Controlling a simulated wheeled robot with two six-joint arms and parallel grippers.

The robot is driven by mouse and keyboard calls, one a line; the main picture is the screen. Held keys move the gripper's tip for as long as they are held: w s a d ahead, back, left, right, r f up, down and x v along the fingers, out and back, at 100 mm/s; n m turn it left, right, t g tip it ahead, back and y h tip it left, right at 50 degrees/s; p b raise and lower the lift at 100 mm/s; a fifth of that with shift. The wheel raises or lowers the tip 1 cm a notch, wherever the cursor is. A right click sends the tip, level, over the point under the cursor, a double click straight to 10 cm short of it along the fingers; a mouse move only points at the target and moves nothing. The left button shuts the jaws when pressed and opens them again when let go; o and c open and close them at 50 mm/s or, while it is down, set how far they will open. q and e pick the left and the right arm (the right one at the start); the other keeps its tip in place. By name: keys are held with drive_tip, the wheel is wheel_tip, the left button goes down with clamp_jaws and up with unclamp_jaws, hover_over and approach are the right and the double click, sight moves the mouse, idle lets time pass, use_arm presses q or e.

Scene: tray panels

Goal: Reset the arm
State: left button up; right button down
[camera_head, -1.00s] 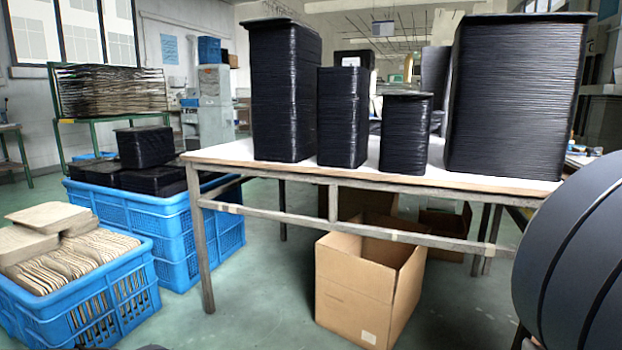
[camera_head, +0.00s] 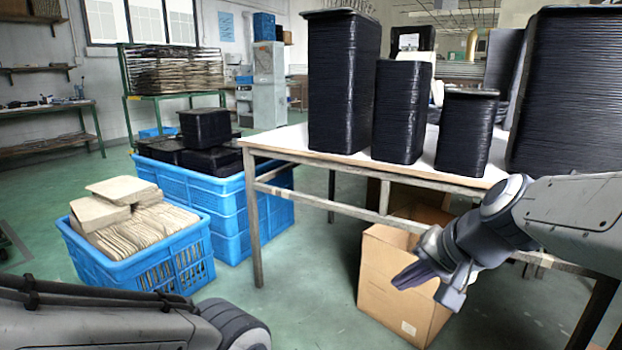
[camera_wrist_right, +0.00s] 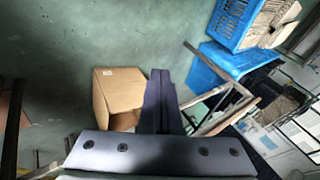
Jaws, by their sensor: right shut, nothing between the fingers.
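My right gripper (camera_head: 416,277) comes in from the right in the head view, in front of the cardboard box (camera_head: 375,270) and below the table top. Its fingers are together with nothing between them. In the right wrist view the closed fingers (camera_wrist_right: 157,90) point out over the floor, beside the cardboard box (camera_wrist_right: 117,92). Part of my left arm lies along the bottom left of the head view; its gripper is not visible.
A table (camera_head: 290,142) carries several stacks of black trays (camera_head: 343,85). A blue crate with tan panels (camera_head: 190,266) and blue crates with black trays (camera_head: 222,190) stand at left. Green floor (camera_head: 310,305) is open between the crates and the box.

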drive_tip(key=s+a+f+n+g+h+p, duration=0.1)
drive_tip(key=s+a+f+n+g+p, duration=0.2)
drive_tip(key=s+a+n, duration=0.55)
drive_tip(key=s+a+f+n+g+h, duration=0.1)
drive_tip(key=s+a+f+n+g, duration=0.35)
drive_tip(key=s, duration=0.65)
wheel_tip(320, 180, up, 37)
drive_tip(key=n+t+p, duration=0.1)
drive_tip(key=p, duration=3.7)
drive_tip(key=shift+s+d+h, duration=0.2)
drive_tip(key=shift+d+h, duration=0.1)
drive_tip(key=shift+d, duration=0.15)
drive_tip(key=shift+n, duration=0.3)
